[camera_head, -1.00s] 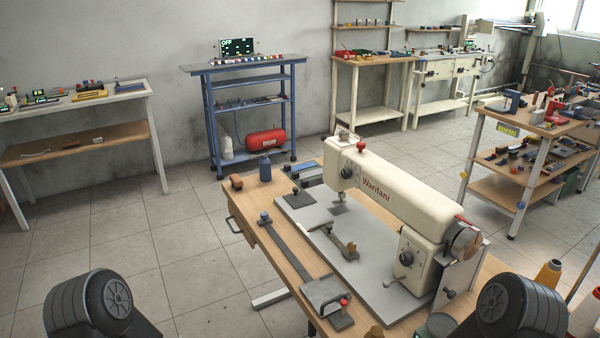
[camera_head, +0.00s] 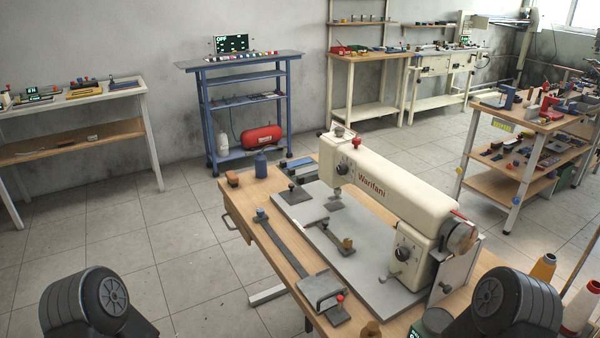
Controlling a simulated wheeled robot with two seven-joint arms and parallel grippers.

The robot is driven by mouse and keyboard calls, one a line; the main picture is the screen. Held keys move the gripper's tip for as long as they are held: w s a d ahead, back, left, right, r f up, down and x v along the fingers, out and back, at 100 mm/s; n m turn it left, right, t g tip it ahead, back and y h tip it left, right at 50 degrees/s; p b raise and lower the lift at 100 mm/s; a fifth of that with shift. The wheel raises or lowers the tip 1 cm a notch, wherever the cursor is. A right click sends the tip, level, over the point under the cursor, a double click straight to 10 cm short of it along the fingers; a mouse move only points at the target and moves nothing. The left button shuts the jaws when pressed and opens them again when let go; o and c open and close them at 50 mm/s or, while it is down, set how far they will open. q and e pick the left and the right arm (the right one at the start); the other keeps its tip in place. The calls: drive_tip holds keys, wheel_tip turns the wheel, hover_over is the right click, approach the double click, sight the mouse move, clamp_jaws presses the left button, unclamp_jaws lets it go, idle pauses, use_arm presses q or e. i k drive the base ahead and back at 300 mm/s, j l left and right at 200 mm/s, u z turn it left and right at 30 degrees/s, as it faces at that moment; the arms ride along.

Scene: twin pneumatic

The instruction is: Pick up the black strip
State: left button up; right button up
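A long dark grey strip (camera_head: 284,239), likely the black strip, lies lengthwise on the wooden sewing table (camera_head: 254,226), left of the sewing machine (camera_head: 390,196). Neither of my grippers is in view; only dark rounded parts of my arms show at the bottom left and bottom right.
A blue bottle (camera_head: 261,164) and a brown block (camera_head: 232,179) stand at the table's far left corner. A yellow thread cone (camera_head: 543,267) is at the right. Open tiled floor (camera_head: 150,260) lies left of the table.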

sight(301, 180)
drive_tip(key=i+j+z, duration=0.1)
drive_tip(key=i+j, duration=0.2)
drive_tip(key=j, duration=0.15)
drive_tip(key=i+j, duration=0.35)
drive_tip(key=j, duration=0.15)
drive_tip(key=i+j+z, duration=0.15)
drive_tip(key=i+j, duration=0.15)
drive_tip(key=j, duration=0.2)
drive_tip(key=i+j+z, duration=0.1)
drive_tip(key=i+j, duration=0.15)
drive_tip(key=j, duration=0.25)
drive_tip(key=i+j, duration=0.3)
drive_tip(key=j, duration=0.25)
drive_tip(key=i+j+z, duration=0.15)
drive_tip(key=j, duration=0.4)
drive_tip(key=i+j+z, duration=0.1)
drive_tip(key=i+j, duration=0.25)
drive_tip(key=j, duration=0.2)
drive_tip(key=i+j, duration=0.2)
drive_tip(key=j, duration=0.4)
drive_tip(key=z, duration=0.05)
